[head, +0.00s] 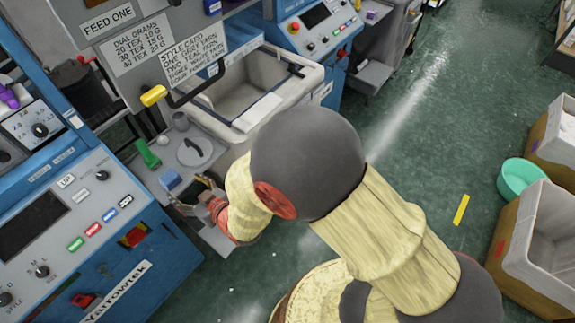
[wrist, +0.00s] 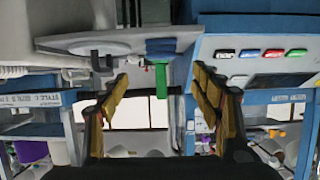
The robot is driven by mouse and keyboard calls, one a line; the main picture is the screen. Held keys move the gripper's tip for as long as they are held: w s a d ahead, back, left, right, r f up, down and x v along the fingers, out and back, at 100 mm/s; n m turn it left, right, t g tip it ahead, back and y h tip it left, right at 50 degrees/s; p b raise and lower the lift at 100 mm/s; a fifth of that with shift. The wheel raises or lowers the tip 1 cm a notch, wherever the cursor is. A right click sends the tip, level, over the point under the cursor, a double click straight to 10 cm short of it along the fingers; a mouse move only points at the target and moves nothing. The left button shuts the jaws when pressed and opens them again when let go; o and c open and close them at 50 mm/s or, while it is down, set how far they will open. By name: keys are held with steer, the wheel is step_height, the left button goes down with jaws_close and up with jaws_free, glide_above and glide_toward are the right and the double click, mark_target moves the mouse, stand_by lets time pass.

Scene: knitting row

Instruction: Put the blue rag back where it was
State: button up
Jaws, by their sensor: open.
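The blue rag (head: 170,180) is a small folded blue piece on the grey ledge of the knitting machine, left of centre in the head view. In the wrist view the blue rag (wrist: 161,46) shows past the fingertips, in line with the gap between them. My gripper (head: 193,192) is at the ledge's front edge, just beside the rag. In the wrist view my gripper (wrist: 160,85) has its two yellow-brown fingers wide apart with nothing between them. My forearm hides part of the ledge in the head view.
A blue control panel (head: 60,225) is close on the left. A white-rimmed bin (head: 245,97) lies behind. Open floor is at right.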

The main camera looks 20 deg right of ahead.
steer(key=d+r+m+g+h, duration=0.25)
steer(key=d+r+h, duration=0.25)
steer(key=d+r, duration=1.2)
steer(key=s+d+r+m+g+h, duration=0.1)
steer(key=s+d+r+m+g, duration=0.1)
steer(key=s+d, duration=0.4)
steer(key=s+d+r+m+g+h, duration=0.1)
steer(key=s+d+r, duration=0.3)
steer(key=s, duration=1.1)
steer(key=d, duration=0.3)
steer(key=shift+d+r+m+g, duration=0.3)
steer(key=shift+r+m+g, duration=0.05)
steer(key=shift+f+b, duration=0.55)
steer(key=shift+b, duration=0.05)
